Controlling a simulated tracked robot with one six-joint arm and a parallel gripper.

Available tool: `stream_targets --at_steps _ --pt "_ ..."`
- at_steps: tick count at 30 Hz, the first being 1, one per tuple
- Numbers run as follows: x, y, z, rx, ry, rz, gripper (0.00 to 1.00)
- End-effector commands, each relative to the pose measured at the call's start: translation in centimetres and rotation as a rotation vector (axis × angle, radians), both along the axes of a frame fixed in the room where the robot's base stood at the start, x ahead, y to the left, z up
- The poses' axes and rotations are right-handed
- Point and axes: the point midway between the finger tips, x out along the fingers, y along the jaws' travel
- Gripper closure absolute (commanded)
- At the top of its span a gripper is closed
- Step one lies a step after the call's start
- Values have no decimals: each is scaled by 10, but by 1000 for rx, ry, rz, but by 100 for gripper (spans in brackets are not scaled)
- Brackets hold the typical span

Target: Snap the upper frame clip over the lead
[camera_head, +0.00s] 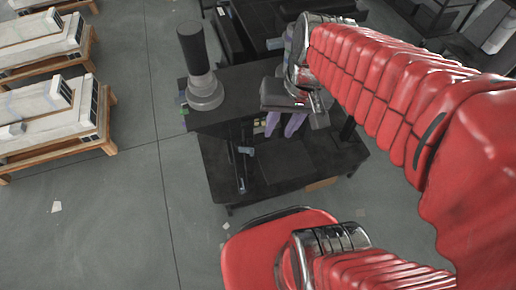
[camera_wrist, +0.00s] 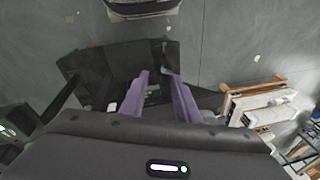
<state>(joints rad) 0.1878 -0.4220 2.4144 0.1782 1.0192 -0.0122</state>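My gripper (camera_head: 279,132) hangs above a dark workbench at the right of centre in the head view. Its two purple fingers stand apart, and I see nothing held between them. The gripper also shows in the wrist view (camera_wrist: 158,76), its fingers pointing over the bench. A small grey fitting (camera_head: 246,150) and a thin dark upright strip (camera_head: 242,172) are on the bench, left of and below the fingers; I cannot tell whether either is the frame clip or the lead. Small pale and green details between the fingers in the wrist view are too small to identify.
The dark bench (camera_head: 225,180) has a black cylinder on a grey round base (camera_head: 205,92) at its back left. Pale slabs on wooden pallets (camera_head: 50,125) stand at the left. Grey floor (camera_head: 125,220) between them is clear apart from scraps.

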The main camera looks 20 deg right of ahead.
Motion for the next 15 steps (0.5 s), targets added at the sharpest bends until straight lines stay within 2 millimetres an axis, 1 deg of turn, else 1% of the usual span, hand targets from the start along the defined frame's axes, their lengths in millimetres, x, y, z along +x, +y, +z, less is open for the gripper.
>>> stream_targets --at_steps 1,15 --pt "1 -3 -8 24 39 -27 71" --pt "12 -16 -64 290 338 -270 71"
